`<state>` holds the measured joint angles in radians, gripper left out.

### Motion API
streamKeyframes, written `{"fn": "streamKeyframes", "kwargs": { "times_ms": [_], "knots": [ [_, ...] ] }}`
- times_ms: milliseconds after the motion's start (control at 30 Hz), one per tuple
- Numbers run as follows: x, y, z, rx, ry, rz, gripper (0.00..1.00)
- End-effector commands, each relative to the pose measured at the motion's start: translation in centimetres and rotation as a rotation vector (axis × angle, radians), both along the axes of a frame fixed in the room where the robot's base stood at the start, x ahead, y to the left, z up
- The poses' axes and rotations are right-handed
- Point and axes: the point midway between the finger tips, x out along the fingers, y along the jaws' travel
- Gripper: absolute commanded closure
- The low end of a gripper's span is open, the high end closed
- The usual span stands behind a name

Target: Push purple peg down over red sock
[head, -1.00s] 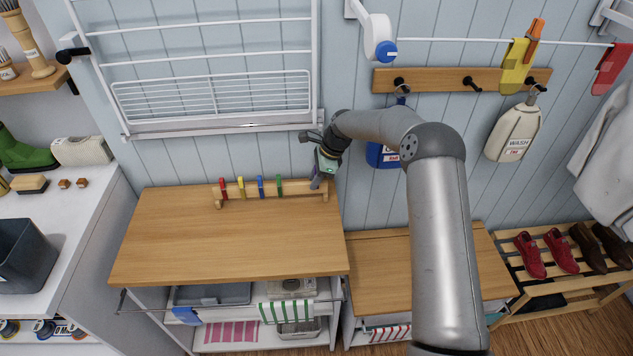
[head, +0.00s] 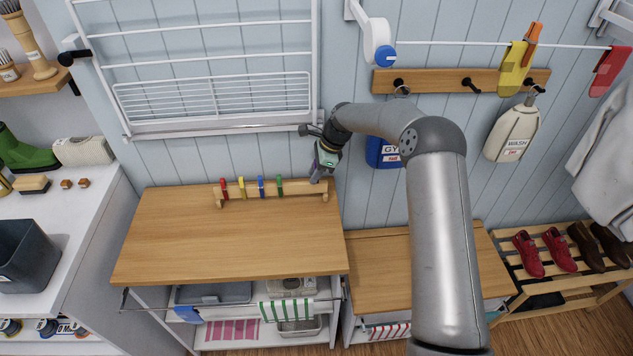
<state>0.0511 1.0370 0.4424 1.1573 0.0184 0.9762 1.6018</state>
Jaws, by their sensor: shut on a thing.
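The red sock (head: 609,72) hangs from the white line at the far right. No peg shows over it, though the picture edge is close. My gripper (head: 319,176) is at the right end of the wooden peg rack (head: 300,193), pointing down. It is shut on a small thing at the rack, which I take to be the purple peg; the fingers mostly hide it. Whether that peg still touches the rack cannot be told.
Red, yellow, blue and green pegs stand on the rack on the wooden top (head: 220,240). A yellow sock (head: 514,70) with an orange peg (head: 534,42) hangs left of the red one. The hook rail (head: 430,82), blue jug (head: 380,153) and white jug (head: 512,135) lie between.

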Motion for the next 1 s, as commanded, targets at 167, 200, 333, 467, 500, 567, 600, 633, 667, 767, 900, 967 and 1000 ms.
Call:
{"fn": "streamKeyframes", "kwargs": {
  "times_ms": [167, 200, 333, 467, 500, 567, 600, 633, 667, 767, 900, 967, 1000],
  "knots": [
    [0.0, 0.0, 0.6, 0.000, 0.000, 0.001, 1.00],
    [0.0, 0.0, 0.7, 0.000, 0.000, 0.001, 1.00],
    [0.0, 0.0, 1.0, -0.001, -0.001, 0.001, 1.00],
    [0.0, 0.0, 1.4, 0.000, -0.001, 0.001, 1.00],
    [0.1, 0.0, 1.5, 0.000, -0.002, 0.000, 1.00],
    [0.1, 0.0, 1.7, 0.000, -0.003, 0.000, 1.00],
    [0.1, 0.0, 1.9, 0.001, -0.004, 0.000, 1.00],
    [0.1, 0.0, 2.0, 0.001, -0.005, 0.000, 1.00],
    [0.2, 0.0, 2.1, 0.001, -0.006, 0.000, 1.00],
    [0.3, 0.0, 2.6, 0.002, -0.010, -0.001, 1.00],
    [0.4, 0.1, 3.1, 0.005, -0.015, -0.002, 1.00],
    [0.4, 0.1, 3.3, 0.006, -0.015, -0.002, 1.00],
    [0.4, 0.2, 3.4, 0.006, -0.016, -0.002, 1.00]
  ]
}}
